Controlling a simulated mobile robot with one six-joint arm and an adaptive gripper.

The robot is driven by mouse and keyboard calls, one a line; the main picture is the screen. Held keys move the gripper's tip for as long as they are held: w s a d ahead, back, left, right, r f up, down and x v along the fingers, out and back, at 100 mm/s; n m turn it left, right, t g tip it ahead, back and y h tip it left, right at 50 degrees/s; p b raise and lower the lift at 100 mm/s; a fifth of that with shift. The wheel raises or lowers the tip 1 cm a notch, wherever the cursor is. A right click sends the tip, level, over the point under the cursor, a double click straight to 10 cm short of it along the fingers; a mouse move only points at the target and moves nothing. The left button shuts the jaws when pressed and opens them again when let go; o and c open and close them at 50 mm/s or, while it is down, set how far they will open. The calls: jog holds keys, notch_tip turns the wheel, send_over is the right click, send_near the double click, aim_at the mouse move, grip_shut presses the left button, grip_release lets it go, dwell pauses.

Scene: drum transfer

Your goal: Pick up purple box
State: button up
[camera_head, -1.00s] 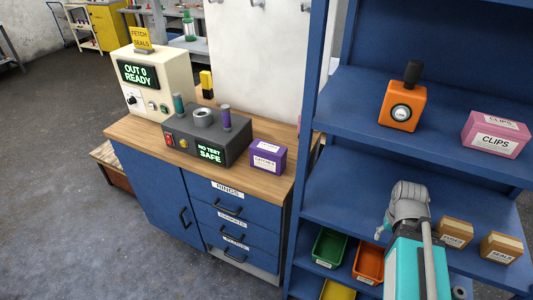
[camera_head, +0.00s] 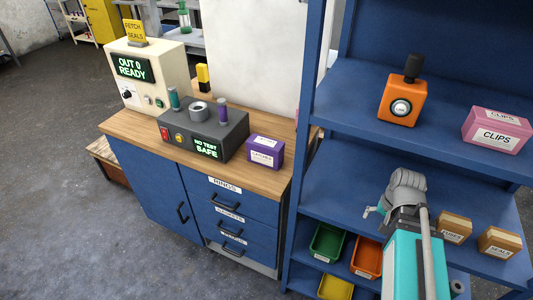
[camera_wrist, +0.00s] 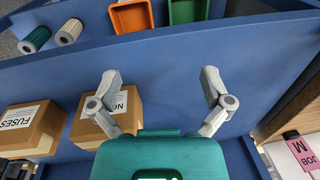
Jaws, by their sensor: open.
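The purple box (camera_head: 265,151), with white labels on its top and front, stands on the right end of the wooden bench top, beside the grey test unit. It is not visible in the wrist view. My gripper (camera_wrist: 160,80) is open and empty in the wrist view, over the blue shelf and beside the cardboard boxes. In the head view my arm reaches in at the lower right, in front of the blue shelving. The purple box is well to its left, and the shelf's upright stands between them.
The blue shelving (camera_head: 302,165) holds an orange device (camera_head: 402,101), a pink CLIPS box (camera_head: 496,130), cardboard boxes (camera_head: 453,228) and coloured bins (camera_head: 327,242). A grey test unit (camera_head: 203,134) and cream machine (camera_head: 147,77) occupy the bench (camera_head: 130,124). The floor at left is clear.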

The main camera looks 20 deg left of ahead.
jog(key=w+a+r+m+y, duration=0.2)
jog(key=w+a+m+y, duration=0.15)
jog(key=a, duration=0.45)
jog(key=w+a+r+m+y, duration=0.2)
jog(key=w+a+m+y, duration=0.1)
jog(key=w+a+m, duration=0.3)
jog(key=m+t+y, duration=0.1)
jog(key=m+y, duration=0.5)
jog(key=m, duration=0.1)
send_near(280, 147)
jog(key=r, duration=0.1)
jog(key=shift+w+a+r+m+p, duration=0.1)
jog(key=shift+a+r+m+p, duration=0.25)
jog(key=shift+a+r+m, duration=0.25)
jog(key=shift+a+f, duration=0.15)
jog(key=shift+b+x, duration=1.7)
jog(key=shift+x, duration=2.5)
jog(key=shift+f, duration=0.15)
